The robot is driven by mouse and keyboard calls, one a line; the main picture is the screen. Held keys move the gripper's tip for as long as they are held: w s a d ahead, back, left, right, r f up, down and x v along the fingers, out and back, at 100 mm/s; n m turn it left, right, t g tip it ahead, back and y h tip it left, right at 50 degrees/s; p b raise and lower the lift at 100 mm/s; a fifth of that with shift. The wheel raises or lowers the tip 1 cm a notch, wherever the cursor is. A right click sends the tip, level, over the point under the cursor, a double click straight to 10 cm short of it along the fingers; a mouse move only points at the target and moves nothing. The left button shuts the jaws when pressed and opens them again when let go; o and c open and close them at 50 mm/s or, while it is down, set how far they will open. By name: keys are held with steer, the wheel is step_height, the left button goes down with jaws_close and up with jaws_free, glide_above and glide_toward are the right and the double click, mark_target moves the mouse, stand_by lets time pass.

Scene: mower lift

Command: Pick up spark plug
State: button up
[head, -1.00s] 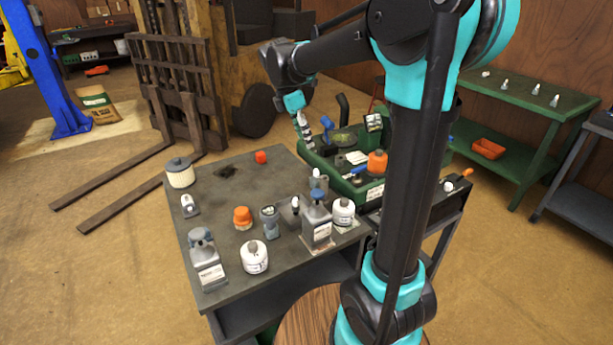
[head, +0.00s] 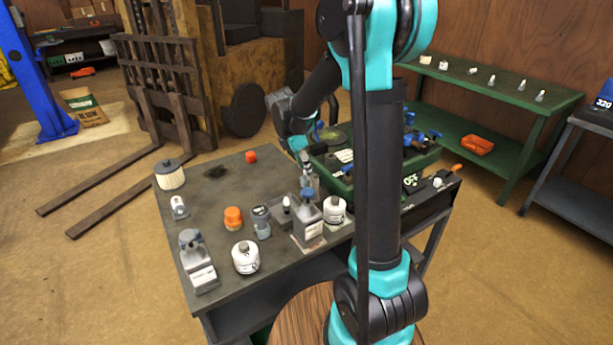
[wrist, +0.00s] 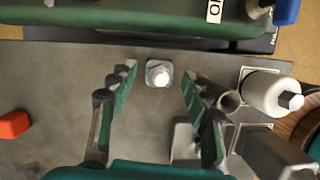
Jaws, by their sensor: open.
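A white-tipped spark plug (wrist: 159,74) stands upright in a small square grey holder on the dark table. In the wrist view it lies between the fingertips of my gripper (wrist: 158,85), near their far ends, with a gap on both sides. My gripper is open and empty, and neither finger appears to touch the plug. In the head view my gripper (head: 303,163) hangs low over the table, just above the grey holder (head: 309,182), and partly hides the plug.
A white canister (wrist: 273,93) and grey bottle (wrist: 265,150) stand to the right. A red-orange cube (wrist: 14,124) lies left. Other bottles and jars crowd the table's front; its back left is clearer.

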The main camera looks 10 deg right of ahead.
steer(key=shift+x, duration=0.75)
steer(key=shift+c, duration=0.4)
jaws_close()
